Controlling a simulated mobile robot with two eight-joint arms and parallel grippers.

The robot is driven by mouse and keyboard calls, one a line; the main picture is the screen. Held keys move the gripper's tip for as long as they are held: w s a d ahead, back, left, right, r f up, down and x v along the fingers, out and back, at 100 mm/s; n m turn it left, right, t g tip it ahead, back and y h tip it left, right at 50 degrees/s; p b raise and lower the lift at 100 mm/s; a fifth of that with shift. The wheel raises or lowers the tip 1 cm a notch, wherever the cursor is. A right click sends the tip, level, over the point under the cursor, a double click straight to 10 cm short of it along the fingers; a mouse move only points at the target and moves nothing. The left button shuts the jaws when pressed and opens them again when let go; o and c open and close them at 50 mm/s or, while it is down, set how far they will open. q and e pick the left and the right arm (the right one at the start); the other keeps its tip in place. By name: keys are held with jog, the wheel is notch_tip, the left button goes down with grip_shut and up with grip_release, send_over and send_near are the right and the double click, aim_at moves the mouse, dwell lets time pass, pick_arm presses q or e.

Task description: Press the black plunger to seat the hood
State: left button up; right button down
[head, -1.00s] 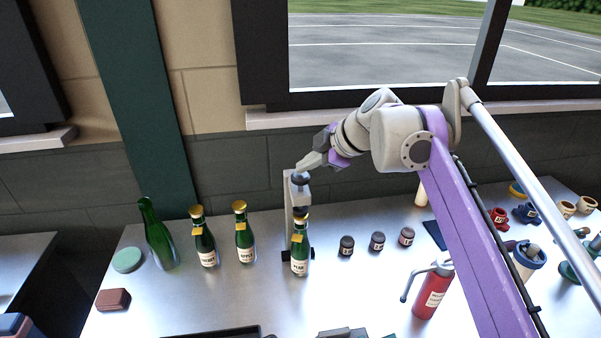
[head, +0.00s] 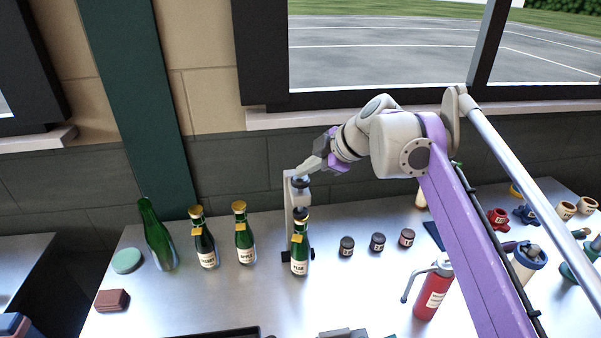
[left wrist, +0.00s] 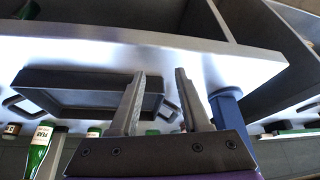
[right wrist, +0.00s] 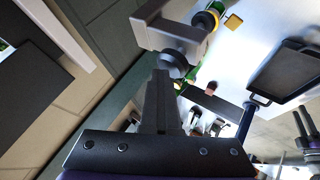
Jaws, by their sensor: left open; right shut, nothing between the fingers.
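The black plunger (head: 300,182) sits on top of the grey press stand (head: 289,205). A green bottle with a gold hood (head: 300,240) stands upright under it, and the plunger's lower end is at the hood. My right gripper (head: 303,170) is shut and empty, its tips at the top of the plunger; contact looks likely but is hard to tell. In the right wrist view the shut fingers (right wrist: 160,78) overlap the plunger's round head (right wrist: 174,62). My left gripper (left wrist: 161,75) is open and empty in the left wrist view, away from the press.
A dark tray (left wrist: 90,92) lies near the left gripper.

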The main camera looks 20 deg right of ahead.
pick_arm(q)
jog(key=shift+s+f, duration=0.15)
jog(key=shift+f, duration=0.05)
pick_arm(e)
jog(key=shift+s+a+f, duration=0.1)
jog(key=shift+s+f, duration=0.1)
jog(key=shift+f, duration=0.3)
dwell(0.3)
pick_arm(q)
jog(key=shift+w+r+p, duration=0.3)
jog(key=shift+r+p, duration=0.25)
jog(key=shift+r, duration=0.25)
jog(key=shift+w+r+p, duration=0.25)
jog(key=shift+r+p, duration=0.3)
jog(key=shift+r, duration=0.25)
pick_arm(e)
jog(key=shift+w+r, duration=0.15)
jog(key=shift+r, duration=0.65)
jog(key=shift+w+r, duration=0.15)
jog(key=shift+r, duration=0.65)
pick_arm(q)
jog(key=shift+w, duration=0.1)
